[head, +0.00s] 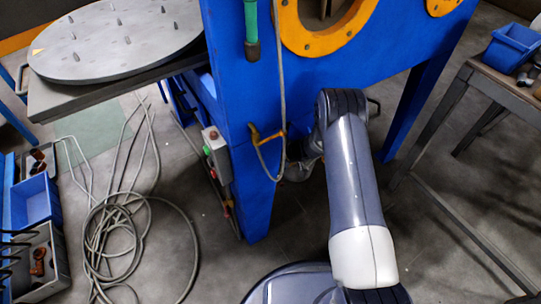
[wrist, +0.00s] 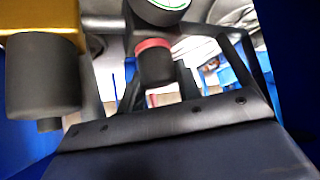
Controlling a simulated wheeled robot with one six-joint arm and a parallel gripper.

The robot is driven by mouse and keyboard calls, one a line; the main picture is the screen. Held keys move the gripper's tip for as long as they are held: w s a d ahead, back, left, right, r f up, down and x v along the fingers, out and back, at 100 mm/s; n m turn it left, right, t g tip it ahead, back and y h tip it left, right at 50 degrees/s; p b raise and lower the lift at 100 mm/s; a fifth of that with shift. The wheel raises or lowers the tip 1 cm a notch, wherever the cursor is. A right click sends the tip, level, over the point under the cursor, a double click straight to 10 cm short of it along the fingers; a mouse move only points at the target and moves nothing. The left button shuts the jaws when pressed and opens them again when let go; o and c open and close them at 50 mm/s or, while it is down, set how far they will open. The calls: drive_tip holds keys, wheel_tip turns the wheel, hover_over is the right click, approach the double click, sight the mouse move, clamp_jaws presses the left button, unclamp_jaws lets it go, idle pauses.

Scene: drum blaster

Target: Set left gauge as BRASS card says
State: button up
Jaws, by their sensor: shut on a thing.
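In the wrist view, my gripper (wrist: 158,78) is shut on a black knob (wrist: 154,66) with a red ring around its top. A round gauge (wrist: 163,5) with a white face and a green arc is cut off by the top edge, above the knob. Its needle and reading cannot be made out, nor whether it is the left gauge. No readable card shows in either view. In the head view, my arm reaches to the blue machine (head: 225,100), and the gripper's fingers are hidden there.
A brass-coloured block (wrist: 40,16) with a dark cylinder (wrist: 43,75) stands left of the gripper. In the head view, a round grey plate (head: 120,40) lies at left, coiled hose (head: 135,240) lies on the floor, and a table (head: 500,88) with a blue bin (head: 512,46) stands right.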

drive_tip(key=shift+w+n+g+y, duration=0.1)
drive_tip(key=shift+n+g+y, duration=0.2)
drive_tip(key=shift+n+g, duration=0.6)
drive_tip(key=n+g+b, duration=0.1)
drive_tip(key=n, duration=0.1)
drive_tip(key=shift+f+n+g+b, duration=0.25)
drive_tip(key=shift+n+g+b, duration=0.15)
drive_tip(key=n+g+b, duration=0.2)
drive_tip(key=shift+n, duration=0.3)
drive_tip(key=shift+r+n+g+b, duration=0.15)
drive_tip(key=shift+n+g+b, duration=0.3)
drive_tip(key=shift+b, duration=0.25)
drive_tip(key=shift+n, duration=0.25)
drive_tip(key=shift+r, duration=0.1)
drive_tip(key=o, duration=1)
drive_tip(key=shift+c, duration=0.2)
drive_tip(key=shift+r, duration=0.1)
